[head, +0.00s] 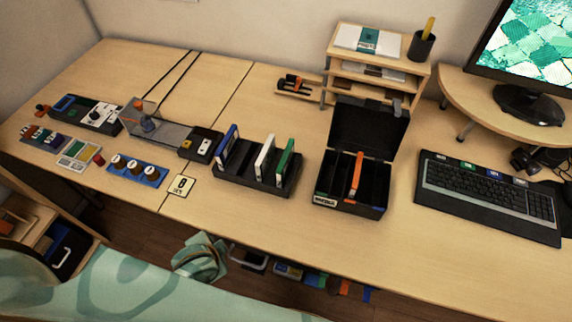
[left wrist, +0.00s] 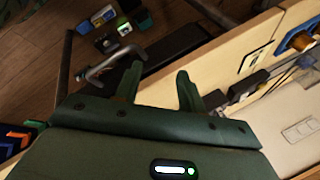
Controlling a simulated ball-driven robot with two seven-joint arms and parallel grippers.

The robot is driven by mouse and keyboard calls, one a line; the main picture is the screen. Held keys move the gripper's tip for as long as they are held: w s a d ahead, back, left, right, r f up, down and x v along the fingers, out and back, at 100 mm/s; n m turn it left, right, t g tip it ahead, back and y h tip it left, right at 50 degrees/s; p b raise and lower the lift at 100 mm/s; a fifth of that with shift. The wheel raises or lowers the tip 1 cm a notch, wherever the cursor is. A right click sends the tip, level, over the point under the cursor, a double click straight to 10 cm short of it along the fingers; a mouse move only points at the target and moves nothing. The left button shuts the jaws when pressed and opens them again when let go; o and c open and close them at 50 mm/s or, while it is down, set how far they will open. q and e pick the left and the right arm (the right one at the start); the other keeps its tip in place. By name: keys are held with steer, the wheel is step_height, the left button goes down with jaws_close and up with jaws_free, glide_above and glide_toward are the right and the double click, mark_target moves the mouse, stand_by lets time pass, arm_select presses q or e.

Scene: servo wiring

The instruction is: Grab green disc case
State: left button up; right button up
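The green disc case (head: 285,159) stands upright at the right end of a black slotted rack (head: 240,182) on the desk, in the head view. A white case (head: 264,156) stands beside it and a blue case (head: 227,146) stands at the rack's left end. My left gripper (left wrist: 157,82) shows in the left wrist view with its two fingers apart and nothing between them. It is near the desk's front edge, away from the green case, which I cannot make out in that view. My right gripper is in neither view.
Right of the rack is an open black box (head: 350,207) with an orange case (head: 357,174). A keyboard (head: 490,190) lies farther right. Left are a blue knob panel (head: 137,171) and a small sign card (head: 181,185). A grey handle (left wrist: 112,66) shows beside my left gripper.

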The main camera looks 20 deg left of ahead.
arm_select(q)
steer(key=w+d+r+m+t, duration=0.1)
steer(key=w+r+m+t, duration=0.1)
steer(key=w+r+m, duration=0.4)
steer(key=w+d+r+m+t, duration=0.15)
steer(key=r+m, duration=0.25)
steer(key=r, duration=0.4)
steer(key=m+t+h+b, duration=0.3)
steer(key=m+t, duration=0.1)
steer(key=m, duration=1.4)
glide_toward(281, 169)
steer(key=x, duration=0.9)
steer(key=shift+w+f, duration=0.1)
steer(key=shift+w, duration=0.05)
steer(key=b+x, duration=0.2)
steer(key=x, duration=0.2)
steer(key=shift+w+a+f+b, duration=0.2)
steer(key=shift+w+f+b, duration=0.05)
steer(key=shift+f+b, duration=0.1)
steer(key=shift+w, duration=0.2)
steer(key=shift+r, duration=0.1)
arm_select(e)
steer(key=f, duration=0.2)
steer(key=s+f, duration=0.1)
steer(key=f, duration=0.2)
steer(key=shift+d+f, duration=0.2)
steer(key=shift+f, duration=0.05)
arm_select(q)
jaws_close()
